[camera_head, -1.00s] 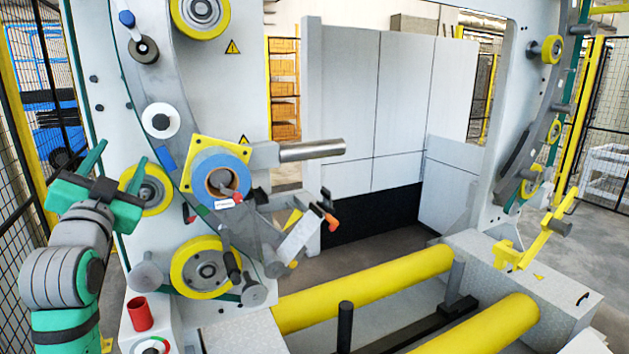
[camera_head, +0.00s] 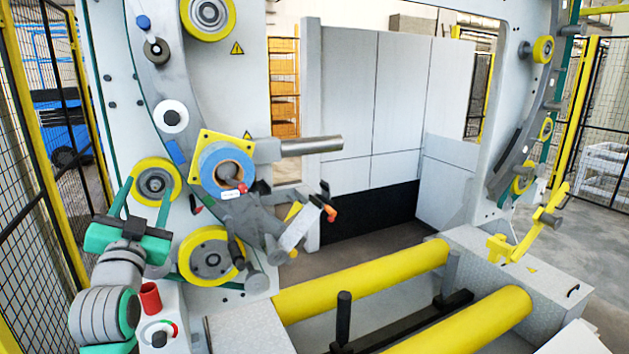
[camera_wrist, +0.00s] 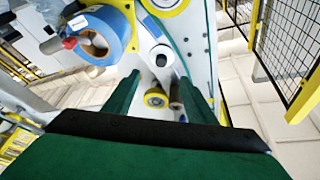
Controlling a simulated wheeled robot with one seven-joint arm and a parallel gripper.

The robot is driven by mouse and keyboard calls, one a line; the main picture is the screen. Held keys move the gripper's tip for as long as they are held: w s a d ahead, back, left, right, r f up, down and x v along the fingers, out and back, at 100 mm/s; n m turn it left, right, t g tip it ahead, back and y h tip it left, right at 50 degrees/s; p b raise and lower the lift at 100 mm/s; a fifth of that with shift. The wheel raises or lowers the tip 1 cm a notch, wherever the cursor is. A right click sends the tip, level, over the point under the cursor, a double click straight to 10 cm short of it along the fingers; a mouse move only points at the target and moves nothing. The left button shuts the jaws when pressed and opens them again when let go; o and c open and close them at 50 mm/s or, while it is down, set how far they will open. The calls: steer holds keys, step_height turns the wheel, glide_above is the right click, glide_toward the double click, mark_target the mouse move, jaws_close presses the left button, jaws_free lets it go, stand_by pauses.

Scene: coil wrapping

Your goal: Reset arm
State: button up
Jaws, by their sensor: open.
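My gripper (camera_head: 145,200) is at the left of the head view, in front of the machine's white left panel. Its two green fingers point up and stand apart with nothing between them. In the wrist view my gripper (camera_wrist: 165,95) also shows open, with the green fingers at either side. The blue tape roll (camera_head: 226,168) sits on the machine to the right of my gripper, apart from it. The roll also shows at the upper left of the wrist view (camera_wrist: 97,35).
A red cup-like cylinder (camera_head: 150,298) stands on a white box close to my arm. Yellow rollers (camera_head: 360,282) lie at the lower middle. A mesh fence (camera_head: 45,200) is at the far left. A metal bar (camera_head: 311,145) juts out right of the tape roll.

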steer(key=d+f+n, duration=0.2)
steer(key=d+f, duration=0.3)
steer(key=f, duration=0.8)
steer(key=s+d+f+n+g, duration=0.1)
steer(key=s+d+f, duration=0.4)
steer(key=f, duration=0.5)
steer(key=s+d+f+n+g, duration=0.1)
steer(key=s+d+f, duration=0.2)
steer(key=d+f, duration=0.45)
steer(key=s+d+f+n+g, duration=0.15)
steer(key=s+d+f, duration=0.3)
steer(key=f, duration=0.65)
steer(key=s+d+f+h, duration=0.1)
steer(key=s+d+f, duration=0.35)
steer(key=s, duration=0.45)
steer(key=s+d+f+h, duration=0.1)
steer(key=s+d+f, duration=0.35)
steer(key=s, duration=0.45)
steer(key=s+d+m+g+h, duration=0.2)
steer(key=s+d, duration=0.1)
steer(key=s, duration=1.4)
steer(key=shift+s+r, duration=0.15)
steer(key=shift+s, duration=0.15)
